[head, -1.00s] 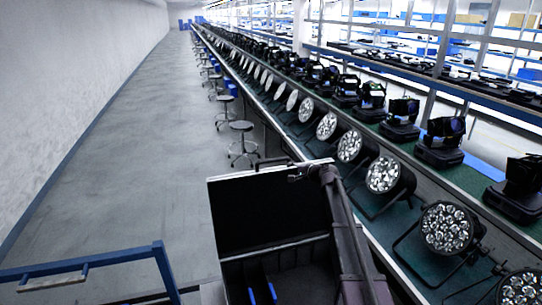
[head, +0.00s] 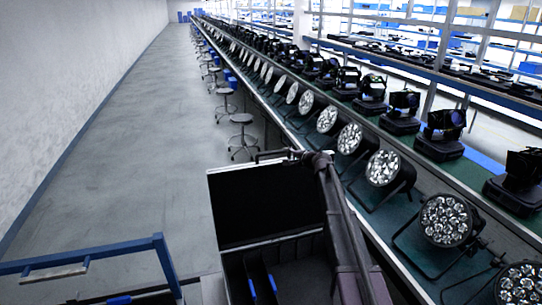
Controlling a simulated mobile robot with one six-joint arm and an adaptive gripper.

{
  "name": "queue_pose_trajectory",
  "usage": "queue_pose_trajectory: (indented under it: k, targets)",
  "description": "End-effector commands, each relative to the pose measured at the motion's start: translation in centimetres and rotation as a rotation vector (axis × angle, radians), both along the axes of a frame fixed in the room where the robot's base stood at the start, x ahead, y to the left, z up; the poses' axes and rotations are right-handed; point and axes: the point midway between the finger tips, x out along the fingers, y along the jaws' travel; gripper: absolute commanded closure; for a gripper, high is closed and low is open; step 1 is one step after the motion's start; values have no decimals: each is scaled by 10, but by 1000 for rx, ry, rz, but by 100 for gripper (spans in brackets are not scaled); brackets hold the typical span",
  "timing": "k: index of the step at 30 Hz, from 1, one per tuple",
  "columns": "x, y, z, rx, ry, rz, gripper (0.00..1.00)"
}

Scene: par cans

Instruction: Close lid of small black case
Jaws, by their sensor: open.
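The small black case stands in the lower middle of the head view. Its lid (head: 265,205) is up, with the dark inner face toward me. The case body (head: 312,262) is below it, open at the top, with dark dividers and blue pieces inside. My arm reaches up along the right side of the case. My gripper (head: 274,155) is at the top edge of the lid, near its right half. It is open and small in the picture. I cannot tell whether it touches the lid or is behind it.
A long green bench (head: 405,222) with rows of par cans (head: 446,220) and moving-head lights runs along the right. Stools (head: 242,120) stand along its left side. A blue rail (head: 90,258) is at lower left. The grey floor (head: 120,165) on the left is clear.

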Motion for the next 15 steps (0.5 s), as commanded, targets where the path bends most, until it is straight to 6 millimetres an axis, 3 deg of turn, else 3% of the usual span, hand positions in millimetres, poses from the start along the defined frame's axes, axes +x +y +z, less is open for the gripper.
queue_pose_trajectory:
  k: [15]
  targets:
    - [58,51,-25,1,0,2,40]
